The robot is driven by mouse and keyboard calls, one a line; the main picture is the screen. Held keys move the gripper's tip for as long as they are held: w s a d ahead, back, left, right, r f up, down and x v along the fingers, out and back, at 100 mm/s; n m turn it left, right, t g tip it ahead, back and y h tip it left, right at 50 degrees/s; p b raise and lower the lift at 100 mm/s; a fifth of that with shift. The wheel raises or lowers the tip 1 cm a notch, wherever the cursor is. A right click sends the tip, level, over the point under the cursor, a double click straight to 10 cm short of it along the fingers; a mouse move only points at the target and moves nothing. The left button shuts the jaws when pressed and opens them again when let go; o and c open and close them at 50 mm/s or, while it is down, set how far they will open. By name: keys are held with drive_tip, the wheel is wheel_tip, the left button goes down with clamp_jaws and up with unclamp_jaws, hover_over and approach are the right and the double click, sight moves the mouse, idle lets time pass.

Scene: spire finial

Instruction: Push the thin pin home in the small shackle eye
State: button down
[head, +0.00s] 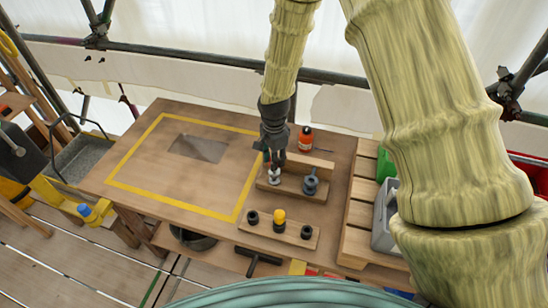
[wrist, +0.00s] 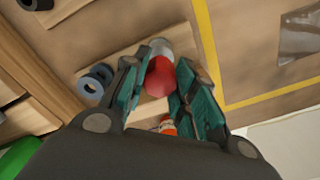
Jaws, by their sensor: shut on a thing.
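My gripper (head: 273,163) is over the left part of a wooden block (head: 293,187), pointing down. In the wrist view its teal fingers stand on both sides of a red rounded piece (wrist: 160,78), which looks like the head of the thin pin, and are shut on it. A pale grey shackle (head: 274,178) stands on the block just below the fingertips; it also shows past the red piece in the wrist view (wrist: 159,46). The pin's shank and the eye are hidden, so I cannot tell how deep the pin sits. A larger blue-grey shackle (head: 310,183) stands to the right.
An orange bottle (head: 305,140) stands behind the block. A front rack (head: 265,232) holds a yellow-topped piece (head: 279,216) between two dark ones. A slatted crate (head: 360,205) is at the right. The yellow-outlined area (head: 150,170) at left is mostly clear.

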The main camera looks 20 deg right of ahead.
drive_tip(key=shift+f+b, duration=0.75)
drive_tip(key=shift+f, duration=0.95)
drive_tip(key=c, duration=1.1)
unclamp_jaws()
drive_tip(key=shift+o, duration=0.2)
drive_tip(key=shift+r, duration=0.1)
wheel_tip(320, 180, up, 12)
drive_tip(key=shift+f, duration=0.1)
